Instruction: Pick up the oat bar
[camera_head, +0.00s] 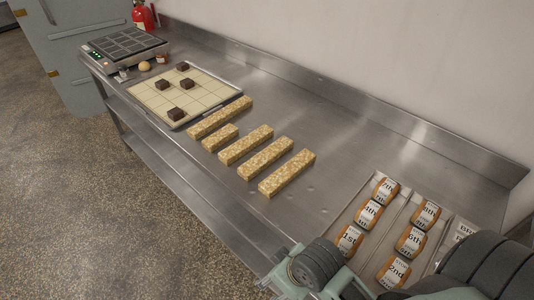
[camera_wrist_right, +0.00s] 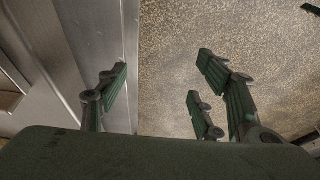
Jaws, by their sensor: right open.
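Several oat bars lie apart in a row on the steel counter in the head view: a long one by the grid board (camera_head: 220,117), a short one (camera_head: 220,138), and three of middling length, the nearest being this oat bar (camera_head: 287,173). Which one the task means cannot be told. My right arm comes in at the lower right of the head view. My right gripper (camera_wrist_right: 160,92) is open and empty in the wrist view, with the counter edge and floor beyond its fingers. No oat bar shows in that view. My left gripper is not in view.
Trays with labelled wrapped loaves (camera_head: 411,241) are at the right of the counter (camera_head: 340,130). A board (camera_head: 205,98) with dark brown cubes and a scale-like device (camera_head: 124,44) are at the far left. The back middle of the counter is clear.

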